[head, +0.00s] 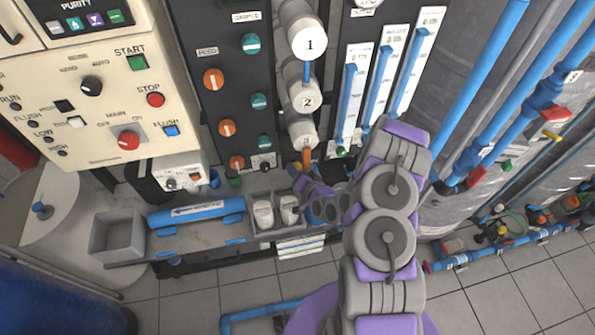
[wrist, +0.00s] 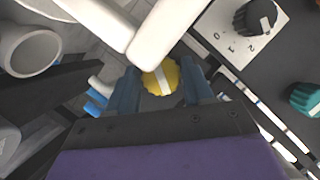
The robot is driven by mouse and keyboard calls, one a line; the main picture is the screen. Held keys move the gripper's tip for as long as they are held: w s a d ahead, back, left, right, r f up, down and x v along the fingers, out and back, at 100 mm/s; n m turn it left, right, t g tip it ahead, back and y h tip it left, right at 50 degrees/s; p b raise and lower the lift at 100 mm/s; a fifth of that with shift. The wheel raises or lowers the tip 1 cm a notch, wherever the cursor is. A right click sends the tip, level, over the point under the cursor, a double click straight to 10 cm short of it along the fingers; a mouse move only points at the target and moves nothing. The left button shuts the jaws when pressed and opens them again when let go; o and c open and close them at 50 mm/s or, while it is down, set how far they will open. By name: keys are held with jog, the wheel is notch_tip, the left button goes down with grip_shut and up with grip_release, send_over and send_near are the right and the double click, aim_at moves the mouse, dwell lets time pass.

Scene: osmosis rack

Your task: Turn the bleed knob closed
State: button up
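A round yellow knob (wrist: 160,77) with a white stripe across its face is in the wrist view. No label for it is readable. My gripper (wrist: 161,88) has its two dark blue fingers apart, one on each side of the knob. The inner finger edges lie close to the knob's rim, but I cannot tell whether they press on it. In the head view my gripper (head: 302,183) is low at the front of the rack, below the white cylinders, and its fingers are hard to make out.
White cylinders (head: 302,95) hang just above my gripper. A black knob with a numbered dial (wrist: 255,17) and a teal knob (wrist: 306,98) are to the right in the wrist view. A bench holds a grey bin (head: 118,235) and white cups (head: 264,214). Flow tubes (head: 377,88) stand to the right.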

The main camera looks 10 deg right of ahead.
jog(key=o, duration=0.3)
jog(key=p+v, duration=0.8)
jog(key=v, duration=0.9)
jog(key=shift+d+p, duration=0.2)
jog(key=shift+p, duration=0.2)
jog(key=shift+s, duration=0.15)
